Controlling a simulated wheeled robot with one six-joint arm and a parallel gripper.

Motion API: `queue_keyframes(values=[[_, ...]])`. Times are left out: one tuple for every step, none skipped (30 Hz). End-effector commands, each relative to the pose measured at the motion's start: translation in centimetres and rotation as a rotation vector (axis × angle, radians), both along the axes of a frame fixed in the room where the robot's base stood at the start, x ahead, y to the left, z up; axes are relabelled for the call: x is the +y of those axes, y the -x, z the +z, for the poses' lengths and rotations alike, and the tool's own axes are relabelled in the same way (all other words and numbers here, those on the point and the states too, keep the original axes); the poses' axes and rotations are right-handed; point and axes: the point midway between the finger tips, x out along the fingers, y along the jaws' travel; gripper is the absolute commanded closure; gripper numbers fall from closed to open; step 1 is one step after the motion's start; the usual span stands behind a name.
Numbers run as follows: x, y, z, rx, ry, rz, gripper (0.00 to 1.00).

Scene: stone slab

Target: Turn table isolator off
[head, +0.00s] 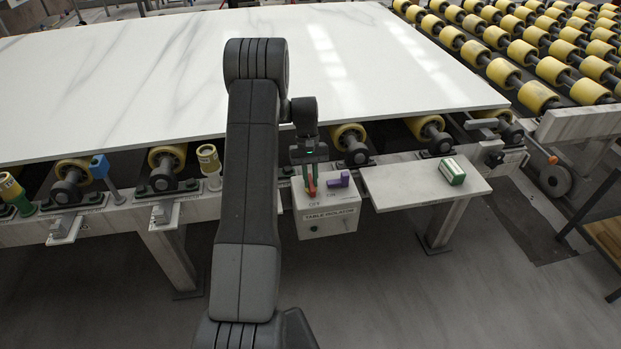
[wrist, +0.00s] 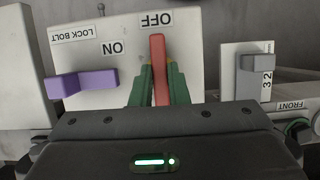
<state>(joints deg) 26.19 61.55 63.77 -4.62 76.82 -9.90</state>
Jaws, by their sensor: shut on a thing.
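The table isolator is a white box (head: 328,222) on the front of the slab table, marked OFF on the left and ON on the right. Its red lever (wrist: 158,66) points at the OFF label in the wrist view; the label reads upside down there. My gripper (wrist: 158,88) is shut on the red lever, with a green finger on each side of it. In the head view my gripper (head: 309,180) is above the left part of the box, and the lever (head: 311,186) shows partly between the fingers. A purple lock bolt (wrist: 84,83) is beside the ON label, apart from the lever.
A white side shelf (head: 425,186) with a green-and-white block (head: 452,171) is right of the box. The large marble slab (head: 130,80) lies behind on rollers.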

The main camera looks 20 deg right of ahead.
Motion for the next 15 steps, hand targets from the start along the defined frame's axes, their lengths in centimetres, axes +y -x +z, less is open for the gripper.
queue_keyframes(values=[[-0.01, -0.09, 0.05, -0.003, 0.001, -0.002, 1.00], [-0.01, -0.09, 0.05, -0.003, 0.001, -0.002, 1.00], [-0.01, -0.08, 0.05, -0.003, 0.001, -0.002, 1.00], [-0.01, -0.09, 0.05, -0.003, 0.001, -0.002, 1.00], [-0.01, -0.09, 0.06, -0.003, 0.001, -0.002, 1.00], [-0.02, -0.08, 0.06, -0.003, 0.001, -0.002, 1.00], [-0.02, -0.09, 0.06, -0.003, 0.001, -0.002, 1.00], [-0.02, -0.09, 0.06, -0.003, 0.001, -0.002, 1.00], [-0.02, -0.08, 0.06, -0.003, 0.001, -0.002, 0.78], [-0.02, -0.08, 0.06, -0.003, 0.001, -0.002, 0.72], [-0.02, -0.07, 0.05, -0.003, 0.001, -0.001, 0.66], [-0.02, -0.06, 0.05, -0.002, 0.001, -0.001, 0.64], [-0.02, -0.06, 0.05, -0.002, 0.001, -0.001, 0.64], [-0.01, -0.05, 0.04, -0.002, 0.001, -0.001, 0.64], [-0.01, -0.05, 0.03, -0.002, 0.001, -0.001, 0.64]])
